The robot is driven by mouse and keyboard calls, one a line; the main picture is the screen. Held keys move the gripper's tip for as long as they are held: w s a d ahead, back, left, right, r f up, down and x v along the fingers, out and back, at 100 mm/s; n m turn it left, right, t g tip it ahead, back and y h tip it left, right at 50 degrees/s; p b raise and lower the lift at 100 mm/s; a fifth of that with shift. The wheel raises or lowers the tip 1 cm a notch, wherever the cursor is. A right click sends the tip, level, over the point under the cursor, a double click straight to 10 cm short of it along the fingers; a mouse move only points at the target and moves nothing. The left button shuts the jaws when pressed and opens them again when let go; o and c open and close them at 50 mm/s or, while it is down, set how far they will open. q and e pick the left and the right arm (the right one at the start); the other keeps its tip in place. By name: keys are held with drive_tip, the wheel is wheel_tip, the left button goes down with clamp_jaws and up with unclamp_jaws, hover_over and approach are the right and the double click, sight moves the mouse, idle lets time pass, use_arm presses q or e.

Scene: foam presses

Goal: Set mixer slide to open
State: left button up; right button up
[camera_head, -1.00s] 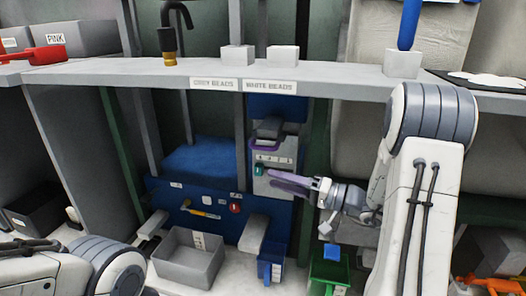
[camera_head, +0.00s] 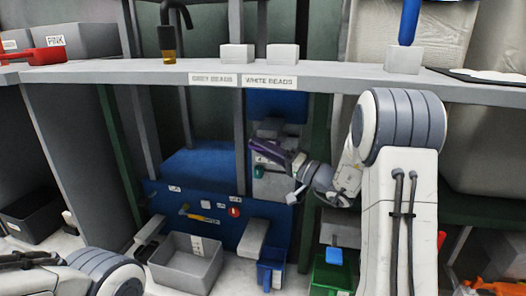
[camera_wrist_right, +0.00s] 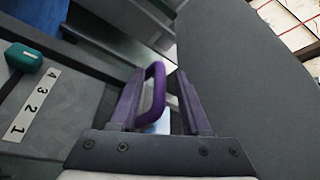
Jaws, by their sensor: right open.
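A purple loop handle (camera_wrist_right: 153,95) shows in the right wrist view, between the two fingers of my right gripper (camera_wrist_right: 158,85). The fingers are apart, one on each side of the handle; I cannot tell whether they touch it. In the head view my right gripper (camera_head: 255,149) is at the grey panel below the white beads label and hides the handle. No readable label names the mixer slide. My left gripper is out of view; only part of that arm shows at the lower left.
A teal knob (camera_wrist_right: 24,58) sits beside a 1-to-4 scale (camera_wrist_right: 33,103). The blue front panel (camera_head: 222,229) carries a yellow lever (camera_head: 192,213) and a red button (camera_head: 234,212). A grey bin (camera_head: 185,270) stands below. The shelf (camera_head: 340,76) spans above my right gripper.

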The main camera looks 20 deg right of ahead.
clamp_jaws()
idle(1.4)
